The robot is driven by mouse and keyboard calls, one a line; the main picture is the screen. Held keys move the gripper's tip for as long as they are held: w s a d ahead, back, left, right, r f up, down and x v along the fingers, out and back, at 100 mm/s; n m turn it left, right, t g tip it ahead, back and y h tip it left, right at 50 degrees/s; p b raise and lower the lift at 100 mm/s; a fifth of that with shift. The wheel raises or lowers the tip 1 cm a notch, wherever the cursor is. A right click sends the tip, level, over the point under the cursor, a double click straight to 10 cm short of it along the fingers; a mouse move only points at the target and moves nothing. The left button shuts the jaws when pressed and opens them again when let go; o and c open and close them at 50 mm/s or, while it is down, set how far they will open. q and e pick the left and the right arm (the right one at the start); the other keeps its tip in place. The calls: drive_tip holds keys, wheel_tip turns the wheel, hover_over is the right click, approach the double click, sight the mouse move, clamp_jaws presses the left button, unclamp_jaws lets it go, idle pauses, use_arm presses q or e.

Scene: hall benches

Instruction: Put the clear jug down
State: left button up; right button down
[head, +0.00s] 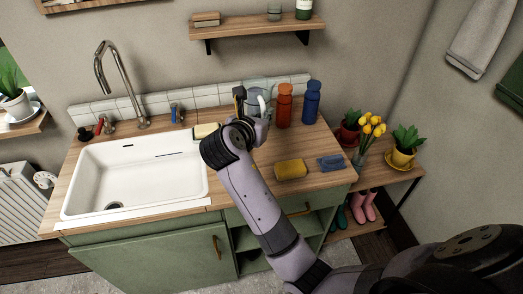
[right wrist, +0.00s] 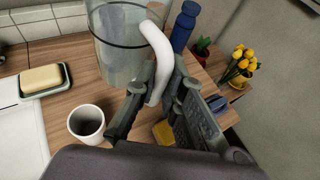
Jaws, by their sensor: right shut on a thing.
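The clear jug (head: 257,86) is a see-through vessel with a dark rim line and a white handle, at the back of the wooden counter (head: 318,180), right of the sink. In the right wrist view the jug (right wrist: 118,50) fills the top middle. My right gripper (head: 253,108) is shut on the jug's white handle; in the right wrist view its fingers (right wrist: 158,88) stand on both sides of the handle. The jug looks upright. Its base is hidden behind my gripper in the head view, so I cannot tell whether it touches the counter. My left gripper is not in view.
An orange bottle (head: 284,105) and a blue bottle (head: 311,103) stand right of the jug. A white mug (right wrist: 87,122) and a soap dish (right wrist: 43,82) are near it. The sink (head: 130,175) is left.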

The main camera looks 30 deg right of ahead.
wheel_tip(320, 180, down, 15)
drive_tip(key=shift+f, duration=0.1)
idle(0.3)
drive_tip(key=c, duration=1.7)
unclamp_jaws()
drive_tip(key=shift+f, duration=0.1)
